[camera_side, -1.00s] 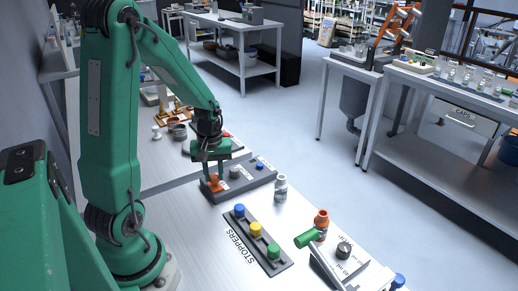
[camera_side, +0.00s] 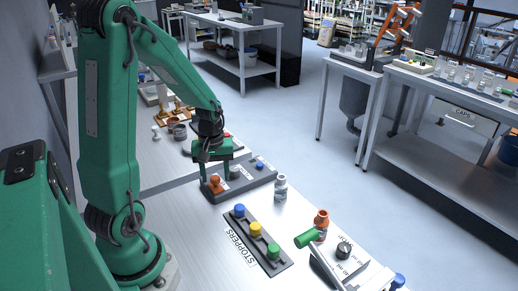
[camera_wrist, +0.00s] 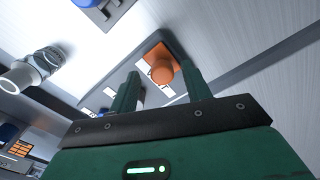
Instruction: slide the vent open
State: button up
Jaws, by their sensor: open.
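The dark grey panel (camera_side: 243,186) lies on the bench under my gripper. An orange knob (camera_side: 215,184) stands at its near left end; in the wrist view the orange knob (camera_wrist: 163,72) sits beside a white label reading VENT (camera_wrist: 158,76). My gripper (camera_side: 215,172) is open above that end of the panel. In the wrist view the two green fingers (camera_wrist: 163,80) lie on either side of the knob, with visible gaps. I cannot tell how far down the fingertips reach. Part of the label is hidden behind the knob and a finger.
A stopper rack (camera_side: 262,242) with blue, yellow and green stoppers lies in front. A small grey-white bottle (camera_side: 280,187) stands right of the panel. Bare bench lies left of the rack.

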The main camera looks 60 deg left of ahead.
aim_at(216, 178)
jog(key=shift+r, duration=3.75)
jog(key=shift+d, duration=0.1)
jog(key=s+d+r+m+t, duration=0.2)
jog(key=d+r+m, duration=0.3)
jog(key=d, duration=0.3)
jog(key=s+d+r+m+t, duration=0.3)
jog(key=d+r+m, duration=0.3)
jog(key=d+m, duration=0.1)
jog(key=shift+s+d+m+t, duration=0.3)
jog(key=shift+d+m, duration=0.1)
jog(key=shift+d, duration=0.35)
jog(key=shift+o, duration=0.4)
jog(key=shift+w, duration=0.15)
